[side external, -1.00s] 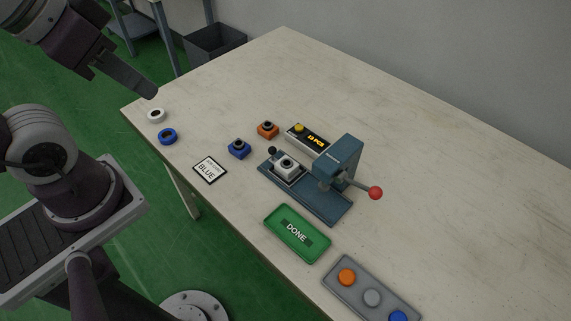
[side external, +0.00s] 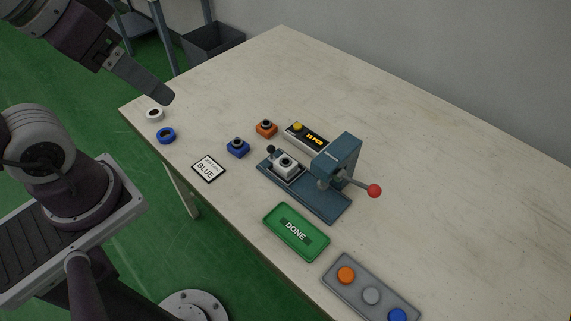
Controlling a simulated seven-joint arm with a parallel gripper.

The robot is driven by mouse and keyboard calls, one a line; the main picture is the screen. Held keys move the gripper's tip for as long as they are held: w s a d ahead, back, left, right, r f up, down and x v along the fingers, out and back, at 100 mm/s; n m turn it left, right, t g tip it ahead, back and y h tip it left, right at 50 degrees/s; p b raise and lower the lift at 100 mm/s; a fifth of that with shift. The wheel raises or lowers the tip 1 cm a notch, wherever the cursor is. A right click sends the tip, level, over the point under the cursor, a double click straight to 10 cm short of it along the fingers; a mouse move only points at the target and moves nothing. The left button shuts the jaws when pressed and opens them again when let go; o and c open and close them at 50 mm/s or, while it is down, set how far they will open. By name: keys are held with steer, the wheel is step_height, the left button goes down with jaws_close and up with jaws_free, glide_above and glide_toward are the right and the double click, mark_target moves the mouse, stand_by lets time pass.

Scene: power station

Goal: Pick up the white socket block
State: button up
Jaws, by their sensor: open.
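The white socket block (side external: 285,167) sits on the sliding plate of the blue-grey press (side external: 336,160), in front of the press head. It has a dark round socket on top. My gripper (side external: 165,98) is at the upper left, above the table's left corner, well apart from the block. Only one finger shows clearly, and nothing is seen held in it.
A blue block (side external: 237,148) and an orange block (side external: 266,128) stand left of the press.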

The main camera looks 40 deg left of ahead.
steer(key=w+d+f+n+g, duration=0.15)
steer(key=w+n, duration=0.25)
steer(key=w, duration=0.4)
steer(key=n+g, duration=0.4)
steer(key=n, duration=0.8)
glide_above(286, 161)
step_height(286, 161, down, 20)
steer(key=shift+n, duration=0.8)
steer(key=f, duration=0.4)
steer(key=shift+w+d+f, duration=0.2)
steer(key=shift+w+f, duration=0.15)
steer(key=shift+f, duration=0.05)
steer(key=f, duration=0.4)
steer(key=s+f, duration=0.1)
steer(key=f, duration=0.2)
steer(key=shift+a, duration=0.2)
jaws_close()
steer(key=shift+r, duration=0.15)
